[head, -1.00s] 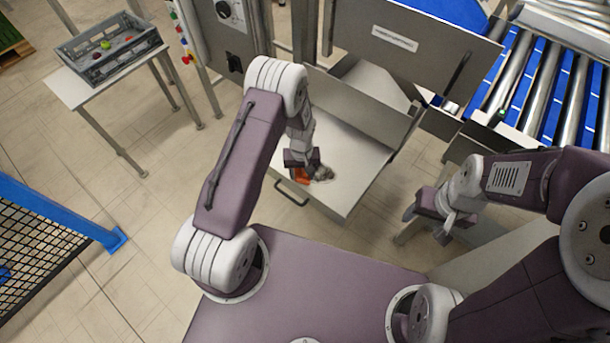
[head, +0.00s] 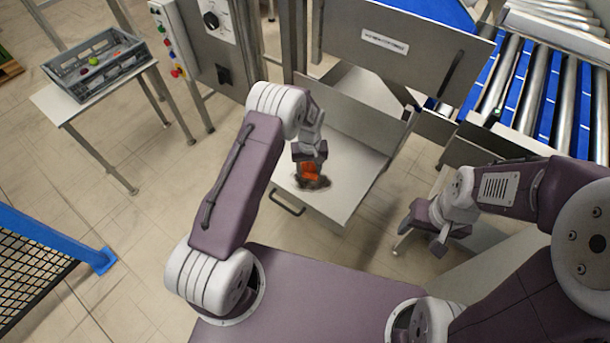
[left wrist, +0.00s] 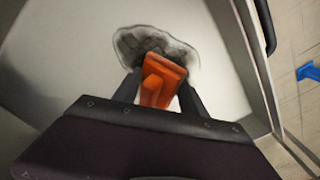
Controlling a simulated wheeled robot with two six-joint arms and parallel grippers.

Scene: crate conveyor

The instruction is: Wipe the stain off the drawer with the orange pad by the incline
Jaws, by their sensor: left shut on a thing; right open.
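My left gripper (head: 310,165) is shut on the orange pad (head: 309,173) over the open drawer (head: 350,185). In the left wrist view the orange pad (left wrist: 160,78) sits between the two fingers of my left gripper (left wrist: 157,92). The dark grey stain (head: 316,184) is a smudge on the pale drawer floor near the handle side. In the left wrist view the stain (left wrist: 135,42) spreads around the pad's far end, which overlaps it. I cannot tell whether the pad touches the floor. My right gripper (head: 430,225) is open and empty, right of the drawer.
A metal panel with a label (head: 400,50) stands behind the drawer. A roller conveyor (head: 535,80) is at the upper right. A grey crate (head: 95,65) stands on a small table at the upper left. A blue mesh fence (head: 40,240) is at the left.

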